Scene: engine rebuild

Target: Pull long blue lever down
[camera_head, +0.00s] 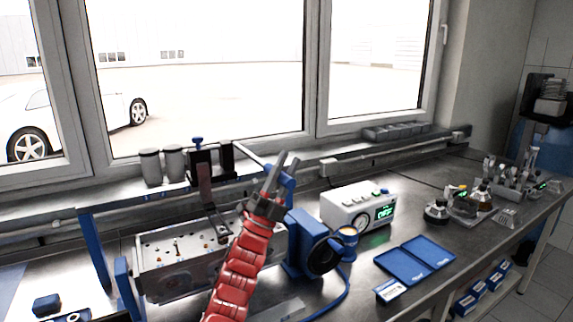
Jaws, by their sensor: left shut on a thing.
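The long blue lever (288,183) rises behind and just right of my left gripper (287,158), above a blue round-faced unit (304,240). My right gripper is out of view.
A metal engine block (178,262) stands left of my arm, below a black press-like fixture (204,165). A white instrument box (358,207) and an open blue case (415,260) lie to the right. Blue posts stand at the left.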

